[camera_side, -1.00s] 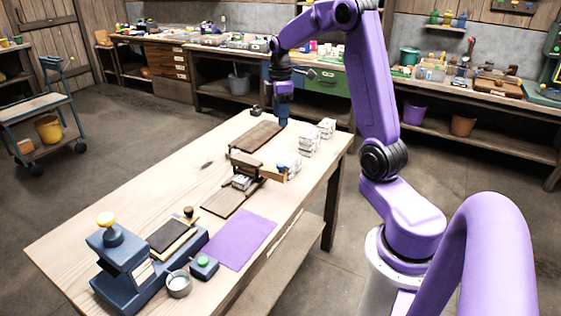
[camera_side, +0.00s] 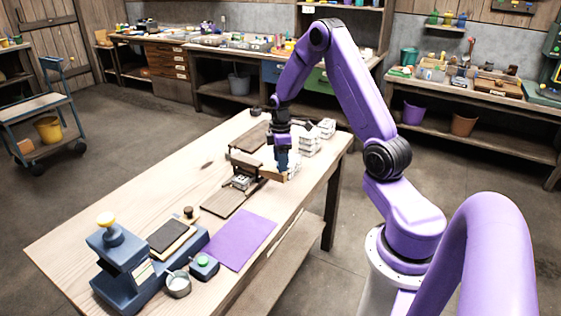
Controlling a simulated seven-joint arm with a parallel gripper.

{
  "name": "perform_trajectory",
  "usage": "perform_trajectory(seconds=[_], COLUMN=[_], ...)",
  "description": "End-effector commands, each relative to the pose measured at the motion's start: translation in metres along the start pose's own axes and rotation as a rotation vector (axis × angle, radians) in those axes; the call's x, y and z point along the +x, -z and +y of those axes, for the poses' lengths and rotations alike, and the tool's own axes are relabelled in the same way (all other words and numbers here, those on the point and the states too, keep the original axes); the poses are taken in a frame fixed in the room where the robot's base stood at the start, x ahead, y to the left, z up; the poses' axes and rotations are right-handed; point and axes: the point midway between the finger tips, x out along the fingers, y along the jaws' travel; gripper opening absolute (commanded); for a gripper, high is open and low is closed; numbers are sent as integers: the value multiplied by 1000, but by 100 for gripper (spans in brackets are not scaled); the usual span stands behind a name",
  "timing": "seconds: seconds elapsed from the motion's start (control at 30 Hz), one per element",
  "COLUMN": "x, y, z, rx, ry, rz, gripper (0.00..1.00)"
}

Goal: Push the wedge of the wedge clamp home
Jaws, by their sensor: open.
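The wedge clamp (camera_side: 247,159) is a small dark wooden frame standing on a brown board at the middle of the table. A pale block (camera_side: 242,181) sits low in the frame. The wedge (camera_side: 270,175) is a light-wood piece sticking out of the clamp's right side. My gripper (camera_side: 282,168) points down at the wedge's outer end, close beside or touching it; I cannot tell which. Its fingers look dark and small and hide part of the wedge's end and the white stack behind. It is open.
White stacked blocks (camera_side: 310,144) stand just behind and right of my gripper. A brown board (camera_side: 252,138) lies behind the clamp. The table's left side is clear.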

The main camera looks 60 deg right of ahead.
Motion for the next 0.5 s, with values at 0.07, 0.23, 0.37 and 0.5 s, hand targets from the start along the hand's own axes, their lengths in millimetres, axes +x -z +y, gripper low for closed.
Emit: perform_trajectory(seconds=[0.07,0.23,0.37,0.5], x=[6,9,9,9], y=[0,0,0,0], z=[0,0,0,0], rx=[0,0,0,-1], ry=[2,-1,-1,0], rz=[-1,0,0,0], gripper=[57,57,57,31])
